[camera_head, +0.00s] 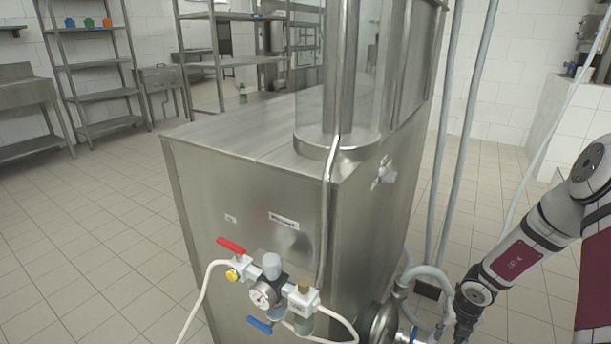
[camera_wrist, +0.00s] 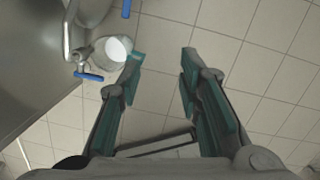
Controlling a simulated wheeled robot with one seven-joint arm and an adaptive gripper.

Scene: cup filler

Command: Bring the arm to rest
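My gripper (camera_wrist: 162,58) is open and empty in the wrist view, its two teal-padded fingers apart over the tiled floor. In the head view my arm (camera_head: 520,255) comes in from the right edge and slants down to the left. Its end is beside the lower right of the steel machine, and the fingers there are cut off by the bottom edge.
The steel machine (camera_head: 250,190) fills the middle, with a red-handled valve (camera_head: 232,246) and a gauge (camera_head: 262,296) on its front. In the wrist view, blue-handled valve fittings (camera_wrist: 90,76) are left of my gripper. Grey hoses (camera_head: 462,150) hang near my arm.

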